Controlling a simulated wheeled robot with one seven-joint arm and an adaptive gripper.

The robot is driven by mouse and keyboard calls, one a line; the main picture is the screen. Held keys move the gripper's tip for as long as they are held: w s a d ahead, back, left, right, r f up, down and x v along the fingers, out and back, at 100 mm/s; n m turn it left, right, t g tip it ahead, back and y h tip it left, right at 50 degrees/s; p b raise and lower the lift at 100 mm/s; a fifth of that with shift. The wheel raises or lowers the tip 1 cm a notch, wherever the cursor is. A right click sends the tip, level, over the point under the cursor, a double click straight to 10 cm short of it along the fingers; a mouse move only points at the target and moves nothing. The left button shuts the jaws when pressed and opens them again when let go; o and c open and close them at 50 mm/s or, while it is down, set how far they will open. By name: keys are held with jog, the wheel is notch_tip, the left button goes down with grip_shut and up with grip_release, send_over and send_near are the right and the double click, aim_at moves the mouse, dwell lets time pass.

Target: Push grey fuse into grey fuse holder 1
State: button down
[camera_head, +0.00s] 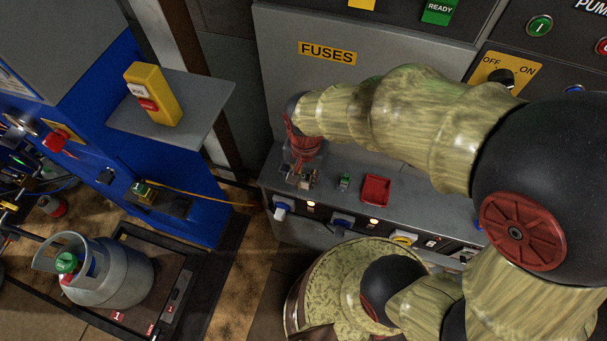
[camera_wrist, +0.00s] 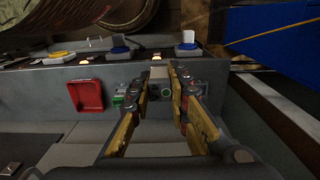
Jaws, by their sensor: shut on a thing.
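My gripper (camera_head: 303,180) points down at the left part of the grey shelf under the FUSES label. In the wrist view its two yellow fingers (camera_wrist: 165,90) are shut on a small light-grey block, the grey fuse (camera_wrist: 159,73). A dark holder face with a green-ringed spot (camera_wrist: 165,92) shows between the fingers, close to the fuse. The fingers partly cover the holder and the fuse's sides, so I cannot tell how deep the fuse sits. A green fuse unit (camera_head: 344,181) stands just beside it; it also shows in the wrist view (camera_wrist: 119,100).
A red tray (camera_head: 375,190) lies on the grey shelf (camera_head: 420,203), right of the green unit. Knobs and lamps line the shelf's front edge. A blue cabinet (camera_head: 90,150) with a yellow switch box (camera_head: 155,95) stands left. A gas cylinder (camera_head: 110,275) stands lower left.

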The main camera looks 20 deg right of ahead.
jog(key=shift+r, duration=0.15)
jog(key=shift+s+d+p, duration=0.1)
jog(key=shift+s+p, duration=0.25)
jog(key=shift+p, duration=0.35)
jog(key=shift+f+p, duration=0.3)
jog(key=shift+p, duration=0.3)
jog(key=shift+w+f+p, duration=0.2)
jog(key=shift+f+p, duration=0.05)
jog(key=shift+p, duration=0.25)
jog(key=w+a+f+p, duration=0.1)
jog(key=w+f+p, duration=0.1)
jog(key=w, duration=0.5)
jog(key=w+a+f+p, duration=0.2)
jog(key=w+f, duration=0.1)
jog(key=w, duration=0.4)
jog(key=shift+f, duration=0.15)
jog(key=shift+f, duration=0.1)
jog(key=shift+f+b, duration=1.85)
jog(key=shift+f, duration=0.95)
jog(key=shift+f, duration=0.6)
